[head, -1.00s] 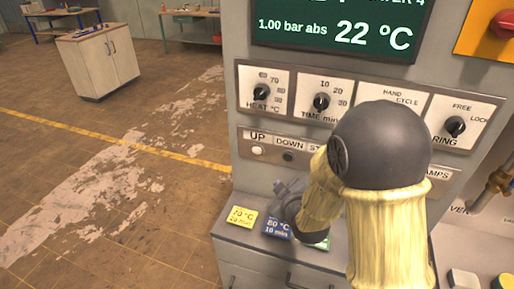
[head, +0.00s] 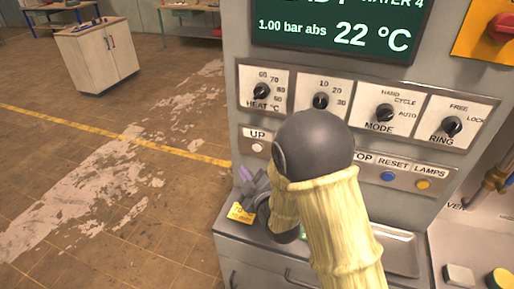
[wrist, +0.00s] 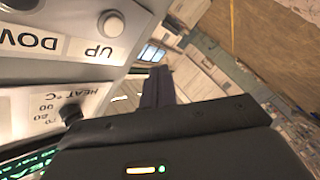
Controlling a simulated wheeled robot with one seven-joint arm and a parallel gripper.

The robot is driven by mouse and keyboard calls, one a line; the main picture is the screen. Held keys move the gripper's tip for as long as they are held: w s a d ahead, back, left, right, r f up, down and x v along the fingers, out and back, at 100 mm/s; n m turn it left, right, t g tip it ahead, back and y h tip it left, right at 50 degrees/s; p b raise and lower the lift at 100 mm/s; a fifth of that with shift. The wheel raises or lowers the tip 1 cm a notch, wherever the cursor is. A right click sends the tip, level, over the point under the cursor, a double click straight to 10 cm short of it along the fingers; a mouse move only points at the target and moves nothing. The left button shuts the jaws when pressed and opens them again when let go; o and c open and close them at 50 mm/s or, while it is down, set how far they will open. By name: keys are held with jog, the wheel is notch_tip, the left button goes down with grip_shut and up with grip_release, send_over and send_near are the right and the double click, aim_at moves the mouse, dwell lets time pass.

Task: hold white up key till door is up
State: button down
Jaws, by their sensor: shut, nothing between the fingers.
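The white UP key (head: 257,147) is a small round button under its "UP" label on the grey control panel (head: 228,110). It also shows in the wrist view (wrist: 112,24), large at the upper left, with the printed label upside down. The DOWN key is hidden behind my arm. No door can be made out.
The HEAT knob (head: 261,90) sits above the UP key. The blue RESET button (head: 388,176) and yellow LAMPS button (head: 423,184) are to the right. Open floor lies to the left.

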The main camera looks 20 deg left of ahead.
aim_at(257, 148)
jog(key=shift+w+d+p, duration=0.15)
jog(key=shift+w, duration=1.1)
jog(key=shift+w+d+p, duration=0.15)
jog(key=shift+w+d, duration=0.05)
jog(key=shift+w, duration=1)
jog(key=shift+w+d+p, duration=0.15)
jog(key=shift+w, duration=1.1)
jog(key=shift+w+b, duration=0.35)
jog(key=shift+w, duration=0.05)
